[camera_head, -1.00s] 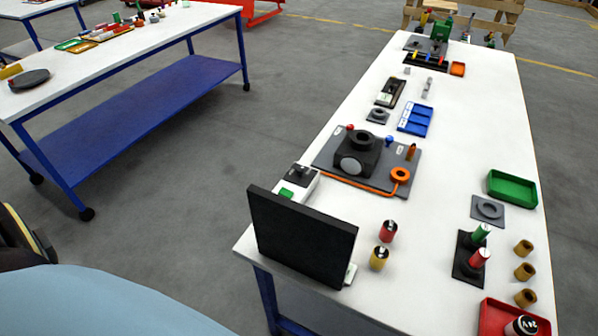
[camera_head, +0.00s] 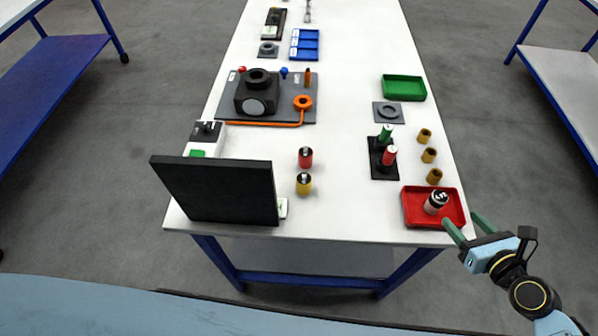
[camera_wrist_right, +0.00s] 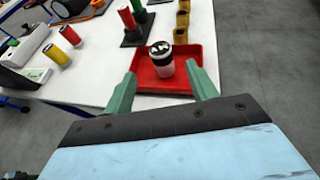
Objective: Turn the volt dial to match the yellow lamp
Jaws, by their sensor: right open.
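My right gripper (camera_head: 468,226) is open and empty at the near right corner of the white table, just in front of the red tray. In the right wrist view, its two green fingers (camera_wrist_right: 161,90) are spread, with the tray beyond and between them. A white box with a black top part and a green patch (camera_head: 205,138) stands at the left edge, partly behind a dark panel; I cannot tell whether it is the volt dial. A yellow cylinder (camera_head: 303,185) stands near the front edge; whether it is the yellow lamp is unclear. My left gripper is out of view.
The red tray (camera_head: 410,217) holds a jar with a dark lid (camera_head: 436,201). The dark upright panel (camera_head: 215,190) blocks the near left. A red cylinder (camera_head: 305,158) and a dark stand with red and green cylinders (camera_head: 378,172) stand nearby. The table's front middle is mostly clear.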

